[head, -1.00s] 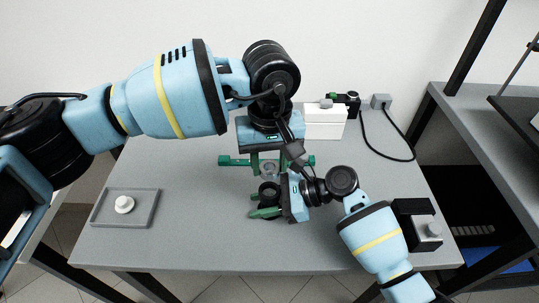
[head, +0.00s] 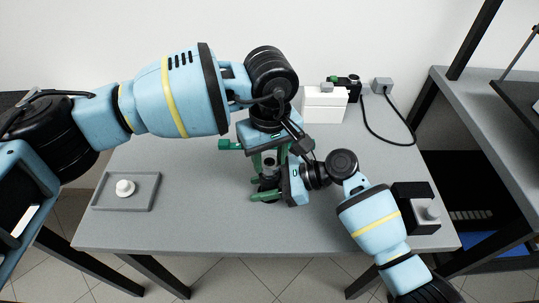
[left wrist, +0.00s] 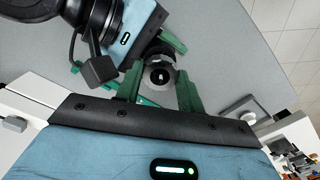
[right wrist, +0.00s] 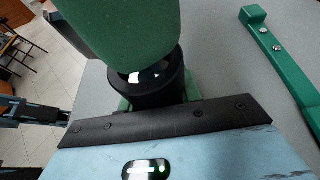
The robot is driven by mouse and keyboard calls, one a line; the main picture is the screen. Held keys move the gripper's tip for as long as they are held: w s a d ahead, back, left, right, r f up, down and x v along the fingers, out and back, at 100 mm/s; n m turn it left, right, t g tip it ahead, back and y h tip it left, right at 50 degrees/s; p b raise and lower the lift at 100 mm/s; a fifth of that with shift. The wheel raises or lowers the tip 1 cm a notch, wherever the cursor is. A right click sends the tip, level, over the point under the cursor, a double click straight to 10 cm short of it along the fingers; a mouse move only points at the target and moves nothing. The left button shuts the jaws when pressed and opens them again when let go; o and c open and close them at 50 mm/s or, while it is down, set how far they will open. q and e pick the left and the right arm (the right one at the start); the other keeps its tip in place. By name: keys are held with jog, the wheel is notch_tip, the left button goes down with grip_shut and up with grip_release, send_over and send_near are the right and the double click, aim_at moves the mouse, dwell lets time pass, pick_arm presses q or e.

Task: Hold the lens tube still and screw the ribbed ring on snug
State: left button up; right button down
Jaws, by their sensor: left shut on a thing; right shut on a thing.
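My left gripper (head: 268,160) is above my right gripper (head: 268,190) over the middle of the table. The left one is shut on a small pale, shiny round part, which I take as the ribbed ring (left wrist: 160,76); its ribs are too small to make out. The right one is shut on a black cylindrical part, which I take as the lens tube (right wrist: 155,95). The tube stands roughly upright, directly below the ring. A green finger of my left gripper covers much of the joint in the right wrist view, so I cannot tell whether threads are engaged.
A green bar with screws (right wrist: 280,60) lies on the table (head: 190,215). A grey tray (head: 105,205) with a white knob (head: 125,188) is at left. A white box (head: 324,106) and a cabled device stand behind. A black block (head: 415,205) is at right.

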pick_arm(q)
jog(key=shift+n, duration=0.8)
jog(key=n, duration=0.4)
jog(key=shift+n, duration=0.3)
jog(key=n, duration=0.4)
jog(key=shift+n, duration=0.3)
jog(key=shift+f, duration=1.1)
jog(key=shift+s+f, duration=0.1)
jog(key=shift+f, duration=0.05)
jog(key=shift+c, duration=0.4)
jog(key=shift+f, duration=0.1)
